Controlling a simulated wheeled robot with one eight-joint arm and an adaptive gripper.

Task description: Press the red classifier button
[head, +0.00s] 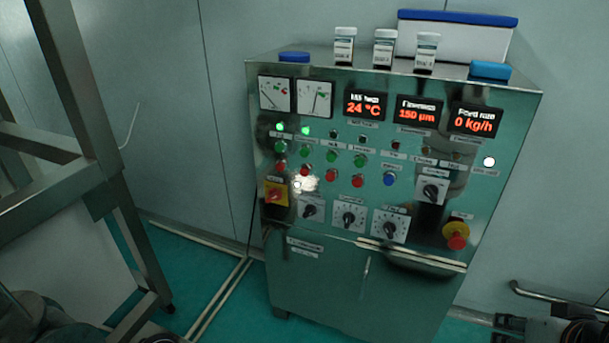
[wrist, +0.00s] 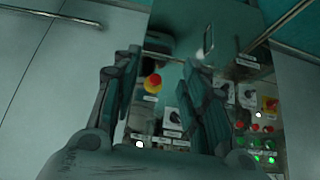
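The control cabinet (head: 330,265) stands in the middle of the head view. Several red buttons (head: 331,175) form a row on its panel, below a row of green buttons (head: 333,155). Their labels are too small to read, so I cannot tell which red one is the classifier button. In the wrist view the panel appears upside down, with small red buttons (wrist: 240,125) at right, beyond the right finger. My gripper (wrist: 160,64) is open and empty, its fingers apart before the panel. No contact with a button shows.
A yellow-collared red mushroom button (head: 456,236) sits at the panel's lower right; it shows between my fingers in the wrist view (wrist: 153,82). A red-yellow switch (head: 276,193), black knobs (head: 349,217) and a blue button (head: 389,179) are near. A metal frame (head: 90,170) stands left.

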